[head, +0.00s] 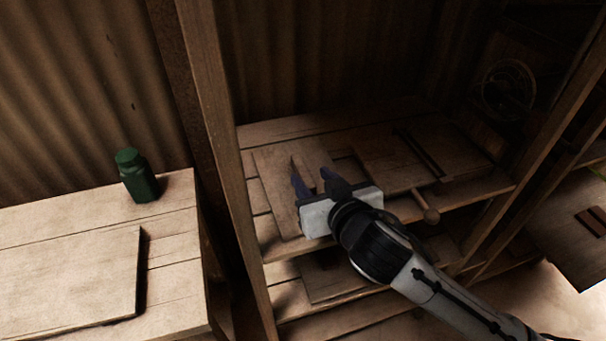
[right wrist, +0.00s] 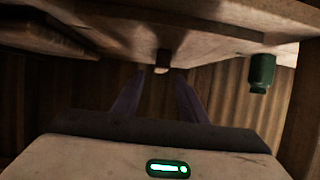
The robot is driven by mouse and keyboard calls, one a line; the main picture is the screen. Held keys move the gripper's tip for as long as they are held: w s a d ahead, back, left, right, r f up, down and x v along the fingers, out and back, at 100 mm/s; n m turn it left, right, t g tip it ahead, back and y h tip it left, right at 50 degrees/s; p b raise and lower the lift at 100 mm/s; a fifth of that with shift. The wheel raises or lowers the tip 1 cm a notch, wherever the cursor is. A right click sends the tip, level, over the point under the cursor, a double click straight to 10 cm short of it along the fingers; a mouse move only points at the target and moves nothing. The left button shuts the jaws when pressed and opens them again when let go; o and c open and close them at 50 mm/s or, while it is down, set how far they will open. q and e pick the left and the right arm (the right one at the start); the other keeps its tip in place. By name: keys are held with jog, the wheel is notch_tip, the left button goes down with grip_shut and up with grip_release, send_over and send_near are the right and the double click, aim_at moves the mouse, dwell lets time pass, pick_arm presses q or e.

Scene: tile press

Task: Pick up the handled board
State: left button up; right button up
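A flat wooden board (head: 268,178) lies on the shelf at the left, under and beside my right gripper. In the right wrist view, which is upside down, a small block-like handle (right wrist: 162,62) stands out from a wooden surface. My right gripper (head: 312,172) is open, its two dark blue fingers apart. In the wrist view the handle shows in the gap between the fingertips (right wrist: 160,80), with no contact visible. In the head view the gripper partly hides the board. My left gripper is not in view.
A wooden post (head: 222,130) stands left of the gripper. A side table (head: 175,260) holds a green jar (head: 138,176) and a board (head: 75,280).

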aim_at(303, 170)
jog(key=shift+x, duration=3.3)
jog(key=shift+s+f, duration=0.1)
jog(key=shift+f, duration=0.05)
grip_shut()
